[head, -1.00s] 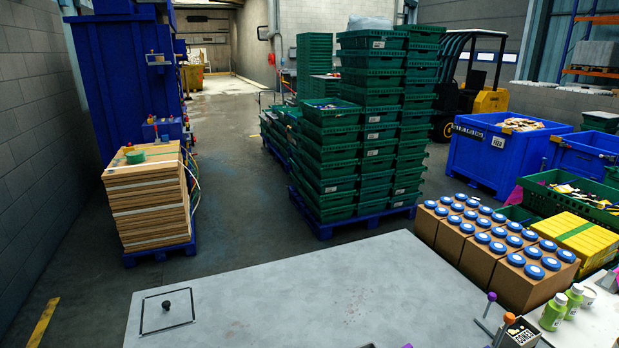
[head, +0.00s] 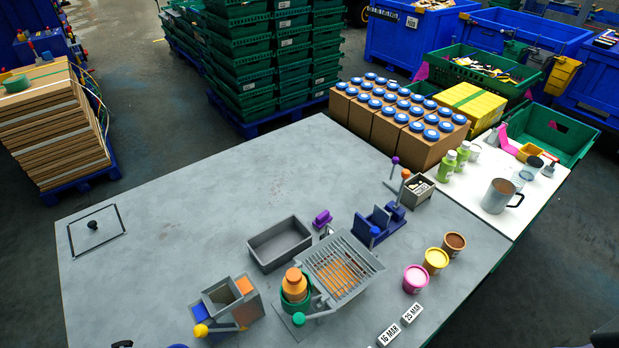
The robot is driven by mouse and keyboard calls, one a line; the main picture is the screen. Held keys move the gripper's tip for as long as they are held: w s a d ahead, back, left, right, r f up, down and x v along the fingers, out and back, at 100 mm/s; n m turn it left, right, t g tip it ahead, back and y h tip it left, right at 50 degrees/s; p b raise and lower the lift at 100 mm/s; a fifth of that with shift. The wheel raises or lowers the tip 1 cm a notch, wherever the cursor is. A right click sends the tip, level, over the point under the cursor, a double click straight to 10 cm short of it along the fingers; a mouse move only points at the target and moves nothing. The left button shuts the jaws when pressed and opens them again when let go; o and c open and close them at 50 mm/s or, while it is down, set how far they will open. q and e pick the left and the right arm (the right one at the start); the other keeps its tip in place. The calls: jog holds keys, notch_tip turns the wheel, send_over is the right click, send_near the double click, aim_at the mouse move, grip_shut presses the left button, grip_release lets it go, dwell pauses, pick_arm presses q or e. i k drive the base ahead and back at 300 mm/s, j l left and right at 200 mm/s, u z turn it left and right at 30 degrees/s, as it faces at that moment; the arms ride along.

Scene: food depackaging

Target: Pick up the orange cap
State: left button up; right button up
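An orange, stepped, cap-like piece (head: 295,284) stands upright in a dark green round holder (head: 293,303) on the grey table, left of a slatted grey rack. Its lower part is hidden inside the holder. Neither of my grippers can be made out in the head view.
The grey table (head: 170,255) holds a slatted rack (head: 340,267), an empty grey tray (head: 279,243), a two-part grey box (head: 228,303), blue fixture (head: 379,222) and pink, yellow and brown tubs (head: 416,279). White date blocks lie in front. The table's left half is mostly clear.

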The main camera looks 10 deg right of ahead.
aim_at(293, 276)
jog(key=k+z, duration=0.1)
jog(key=k, duration=0.35)
jog(key=j+z, duration=0.4)
jog(key=j, duration=0.2)
jog(key=j+z, duration=0.35)
jog(key=j, duration=0.25)
